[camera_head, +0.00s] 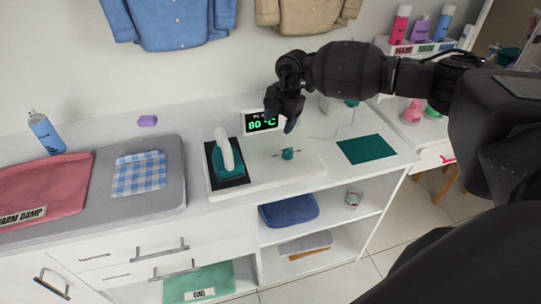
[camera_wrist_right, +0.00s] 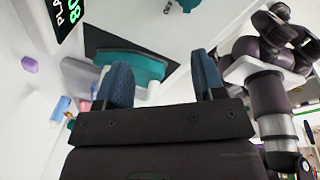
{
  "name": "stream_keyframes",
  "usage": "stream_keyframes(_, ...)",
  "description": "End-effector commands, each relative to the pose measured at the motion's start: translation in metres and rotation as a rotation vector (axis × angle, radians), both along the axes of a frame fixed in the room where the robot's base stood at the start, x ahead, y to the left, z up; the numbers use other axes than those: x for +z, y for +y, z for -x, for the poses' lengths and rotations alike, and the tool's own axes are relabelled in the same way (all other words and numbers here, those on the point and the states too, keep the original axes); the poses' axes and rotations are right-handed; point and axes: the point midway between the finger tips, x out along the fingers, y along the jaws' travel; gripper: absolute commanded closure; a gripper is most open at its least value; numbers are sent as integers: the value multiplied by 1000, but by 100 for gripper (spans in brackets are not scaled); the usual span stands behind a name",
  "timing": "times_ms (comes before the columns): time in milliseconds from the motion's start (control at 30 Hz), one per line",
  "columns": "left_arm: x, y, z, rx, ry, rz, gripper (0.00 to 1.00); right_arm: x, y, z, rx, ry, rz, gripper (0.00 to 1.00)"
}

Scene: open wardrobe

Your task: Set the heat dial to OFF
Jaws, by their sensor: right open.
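The heat dial (camera_head: 288,153) is a small teal knob on the white iron station. Its pointer setting is too small to read. A display (camera_head: 262,121) behind it shows 80 °C in green. It also shows, cut off, in the right wrist view (camera_wrist_right: 66,14). The teal iron (camera_head: 229,160) stands on a dark plate left of the dial and shows in the right wrist view (camera_wrist_right: 135,66). My right gripper (camera_head: 289,125) is open and empty, above and behind the dial, apart from it. Its two blue fingers (camera_wrist_right: 162,82) show spread. My left gripper is not in view.
A teal cloth (camera_head: 366,149) lies right of the dial. A grey ironing pad (camera_head: 110,205) with a checked cloth (camera_head: 138,173) and a red garment (camera_head: 45,186) lies left. A spray can (camera_head: 46,133) and purple soap (camera_head: 148,121) stand behind. Shirts hang above.

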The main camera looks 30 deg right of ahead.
Motion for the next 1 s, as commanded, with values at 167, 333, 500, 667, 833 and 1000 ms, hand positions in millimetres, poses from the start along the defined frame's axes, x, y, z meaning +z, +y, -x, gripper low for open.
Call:
stream_keyframes(167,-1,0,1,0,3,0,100,-2,-25,13,-219,105,126,37)
stream_keyframes(333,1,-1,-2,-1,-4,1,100,-3,-26,18,-321,137,136,37)
stream_keyframes(500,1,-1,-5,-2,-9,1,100,-14,-26,18,-333,139,132,37)
stream_keyframes(667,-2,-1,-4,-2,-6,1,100,-39,-25,18,-333,141,131,37)
stream_keyframes(833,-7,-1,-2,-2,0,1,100,-69,-25,18,-332,141,131,37)
stream_keyframes(1000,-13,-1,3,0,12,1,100,-93,-25,18,-332,139,131,37)
